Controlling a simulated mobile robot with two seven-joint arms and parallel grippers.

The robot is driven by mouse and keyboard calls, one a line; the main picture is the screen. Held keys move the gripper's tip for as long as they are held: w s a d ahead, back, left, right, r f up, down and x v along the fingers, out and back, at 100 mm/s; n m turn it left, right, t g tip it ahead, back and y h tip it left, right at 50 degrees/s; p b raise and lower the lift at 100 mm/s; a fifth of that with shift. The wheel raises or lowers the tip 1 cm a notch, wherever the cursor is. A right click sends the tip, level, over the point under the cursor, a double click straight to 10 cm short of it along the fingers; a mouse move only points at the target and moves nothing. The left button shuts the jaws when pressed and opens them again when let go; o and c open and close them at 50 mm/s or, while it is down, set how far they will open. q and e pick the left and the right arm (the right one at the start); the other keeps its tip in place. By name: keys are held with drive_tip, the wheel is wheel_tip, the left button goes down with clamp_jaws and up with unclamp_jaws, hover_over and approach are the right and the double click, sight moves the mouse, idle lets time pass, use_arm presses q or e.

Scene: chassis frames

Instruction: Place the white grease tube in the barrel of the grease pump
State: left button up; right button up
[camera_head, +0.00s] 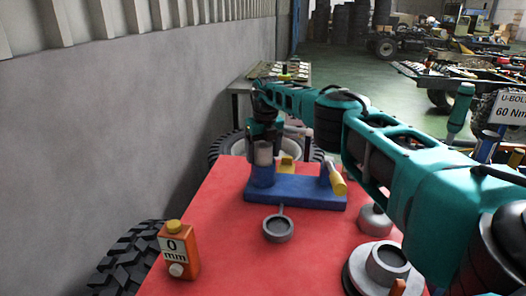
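The grease pump has a blue base (310,193), an upright blue barrel (262,175) at its left end and a yellow lever (336,180) at its right end. The pale grey-white grease tube (263,154) stands upright at the barrel's mouth, its upper part showing above the rim. How deep it sits is hidden. My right gripper (264,138) points down from behind and above, its dark fingers close around the tube's top. Whether they grip it is too small to tell. My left gripper is out of view.
The pump stands on a red table (220,215). A grey ring with a handle (278,229) lies before the pump. Grey round parts (385,265) stand at the right, under my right arm. A grey wall (120,110) runs along the left.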

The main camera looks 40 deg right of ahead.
drive_tip(key=r, duration=0.4)
drive_tip(key=s+r+p, duration=0.1)
drive_tip(key=r, duration=0.7)
drive_tip(key=shift+s+a+r, duration=0.15)
drive_tip(key=shift+s+a, duration=0.05)
idle(0.3)
